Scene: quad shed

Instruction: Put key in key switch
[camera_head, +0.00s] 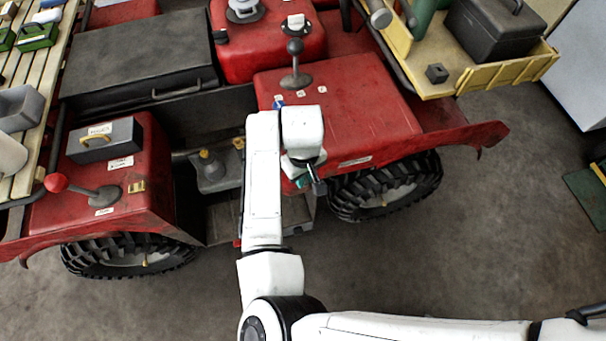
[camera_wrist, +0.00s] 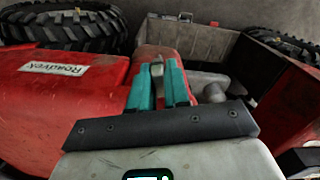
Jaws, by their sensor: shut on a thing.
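In the wrist view the two teal fingers of my gripper (camera_wrist: 159,84) are close together, shut on a small grey piece (camera_wrist: 157,70) that I take to be the key. The fingers hide most of it. A red surface lies just behind the fingertips. I cannot make out the key switch in either view; my wrist and gripper cover part of the red side panel.
The red vehicle body (camera_head: 345,115) has a black lever (camera_head: 295,65) on top. A treaded tyre (camera_head: 385,190) is below and right of my gripper. A yellow-edged tray (camera_head: 505,75) carries a dark toolbox (camera_head: 493,28). Bare floor (camera_head: 450,250) is clear at lower right.

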